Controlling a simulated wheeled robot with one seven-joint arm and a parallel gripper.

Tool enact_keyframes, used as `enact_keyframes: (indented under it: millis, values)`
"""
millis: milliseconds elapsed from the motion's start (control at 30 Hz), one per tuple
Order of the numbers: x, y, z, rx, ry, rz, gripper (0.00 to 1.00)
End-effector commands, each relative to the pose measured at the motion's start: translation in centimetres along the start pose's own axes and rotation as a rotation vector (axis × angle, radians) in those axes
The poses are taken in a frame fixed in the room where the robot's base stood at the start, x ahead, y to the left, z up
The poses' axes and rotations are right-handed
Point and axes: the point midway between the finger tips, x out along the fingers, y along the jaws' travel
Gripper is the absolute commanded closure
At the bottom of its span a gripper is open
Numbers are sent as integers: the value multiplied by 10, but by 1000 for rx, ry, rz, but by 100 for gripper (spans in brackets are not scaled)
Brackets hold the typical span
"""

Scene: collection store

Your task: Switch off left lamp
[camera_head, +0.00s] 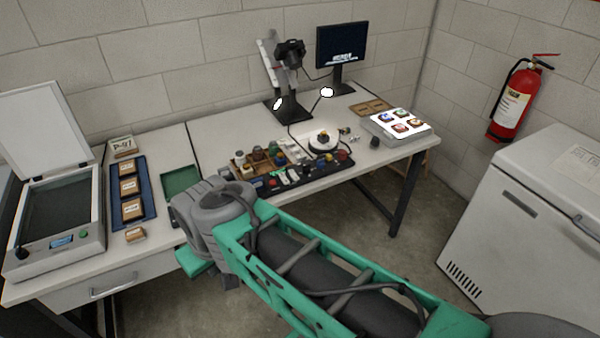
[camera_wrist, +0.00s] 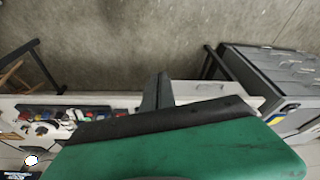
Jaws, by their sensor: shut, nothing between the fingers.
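The left lamp (camera_head: 277,103) shows as a bright white glowing spot by the dark base of the camera stand on the desk. A second lamp (camera_head: 327,92) glows to its right, in front of the monitor. One glowing lamp (camera_wrist: 31,160) also shows in the wrist view at the lower left; I cannot tell which. My gripper (camera_wrist: 162,92) is shut and empty, with its dark fingers pointing up in the wrist view. In the head view my arm reaches over the desk's front edge, well in front of the lamps, and its wrist hides the fingers. No lamp switch can be made out for certain.
The camera stand (camera_head: 290,106) and monitor (camera_head: 340,45) stand at the back. Small bottles and a dark tray (camera_head: 330,172) lie between my arm and the lamps. A flatbed scanner (camera_head: 60,215) is at left, a lit panel (camera_head: 386,130) at right. A white cabinet (camera_head: 530,210) stands right.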

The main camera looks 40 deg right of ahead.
Motion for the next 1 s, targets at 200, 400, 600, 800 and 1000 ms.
enact_keyframes:
  millis: [200, 400, 600, 800, 1000]
  values:
    - [0, 0, 0, 0, 1, 0, 100]
    - [62, 28, -38, -4, 125, -26, 100]
    - [169, 159, -124, 30, 565, -27, 100]
    - [184, 331, -118, 153, 1012, 146, 100]
    - [163, 389, -96, 206, 1163, 246, 100]
